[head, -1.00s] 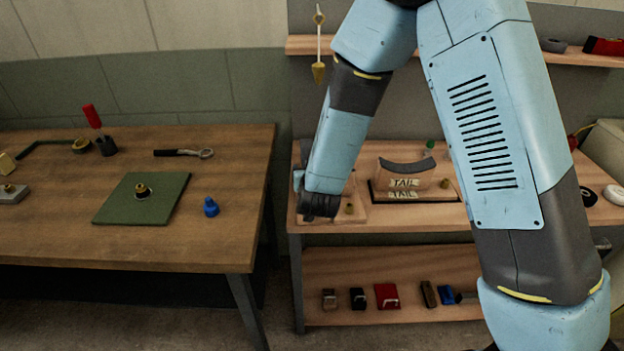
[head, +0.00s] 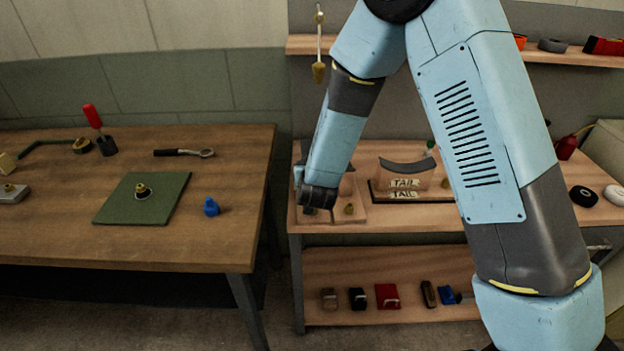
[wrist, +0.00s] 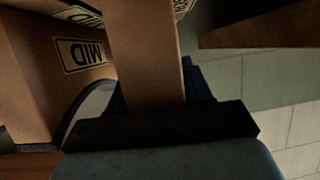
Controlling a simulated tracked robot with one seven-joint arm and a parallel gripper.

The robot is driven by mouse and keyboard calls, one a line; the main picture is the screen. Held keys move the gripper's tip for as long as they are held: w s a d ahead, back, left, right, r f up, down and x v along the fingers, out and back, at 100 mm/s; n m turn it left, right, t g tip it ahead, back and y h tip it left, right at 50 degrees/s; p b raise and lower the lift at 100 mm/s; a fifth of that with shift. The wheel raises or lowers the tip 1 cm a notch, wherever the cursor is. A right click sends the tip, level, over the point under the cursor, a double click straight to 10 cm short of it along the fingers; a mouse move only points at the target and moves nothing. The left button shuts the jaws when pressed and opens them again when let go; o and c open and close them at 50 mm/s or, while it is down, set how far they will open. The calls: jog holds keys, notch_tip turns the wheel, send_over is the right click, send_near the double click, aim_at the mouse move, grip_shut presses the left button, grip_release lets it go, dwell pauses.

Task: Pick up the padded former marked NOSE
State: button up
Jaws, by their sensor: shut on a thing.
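In the wrist view my gripper (wrist: 155,95) is shut on a tan upright block (wrist: 148,55), which looks like part of a padded former. A label (wrist: 183,8) at its top edge is cut off, so I cannot read NOSE on it. Left of it is a tan former marked MID (wrist: 84,56), its label upside down in the picture, with a dark curved edge beneath. In the head view the former marked TAIL (head: 405,184) stands on the right bench with a grey curved pad on top. My wrist hides my gripper and most of the held block there.
The right bench (head: 345,241) has a shelf of small items below and a wall shelf above. A brass-coloured peg (head: 349,208) stands beside my wrist. The left table (head: 60,230) holds a green mat (head: 115,208) and a blue fitting (head: 211,207). A gap separates the two.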

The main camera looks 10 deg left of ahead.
grip_shut()
dwell(0.3)
dwell(0.3)
